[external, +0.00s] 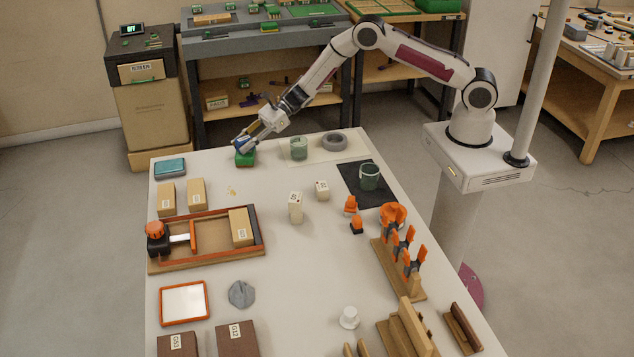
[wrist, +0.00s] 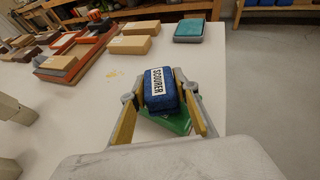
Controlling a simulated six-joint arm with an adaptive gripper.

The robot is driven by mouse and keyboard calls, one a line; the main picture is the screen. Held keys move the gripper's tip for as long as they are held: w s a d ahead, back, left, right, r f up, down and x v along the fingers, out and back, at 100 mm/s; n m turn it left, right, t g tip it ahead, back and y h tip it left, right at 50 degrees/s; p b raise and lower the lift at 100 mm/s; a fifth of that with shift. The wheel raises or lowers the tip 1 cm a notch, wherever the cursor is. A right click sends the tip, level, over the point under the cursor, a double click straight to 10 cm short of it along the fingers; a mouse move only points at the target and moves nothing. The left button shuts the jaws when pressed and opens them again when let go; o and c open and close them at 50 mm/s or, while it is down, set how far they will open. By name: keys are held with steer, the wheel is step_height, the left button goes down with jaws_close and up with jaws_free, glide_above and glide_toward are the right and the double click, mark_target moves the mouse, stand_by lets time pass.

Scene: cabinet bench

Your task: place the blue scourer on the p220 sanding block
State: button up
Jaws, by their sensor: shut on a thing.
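The blue scourer (wrist: 163,88), with a white label reading SCOURER, sits between the fingers of my gripper (wrist: 163,110) in the wrist view. I cannot read P220 on any block. Two tan labelled blocks, one left (external: 166,198) and one right (external: 197,194), lie near the left edge. A third tan block (external: 241,228) is in a wooden clamp fixture.
A teal-topped case (external: 170,168) lies left of my gripper. A glass jar (external: 298,149) and a grey ring (external: 334,142) stand to its right. Two white labelled blocks (external: 296,208) stand mid-table. Brown labelled blocks (external: 238,342) are at the front left.

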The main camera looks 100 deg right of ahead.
steer(key=shift+f, duration=0.1)
steer(key=o, duration=1.1)
steer(key=shift+s+d+r, duration=0.15)
steer(key=shift+s+r, duration=0.1)
steer(key=shift+r, duration=0.05)
steer(key=v, duration=1.1)
steer(key=shift+s, duration=0.15)
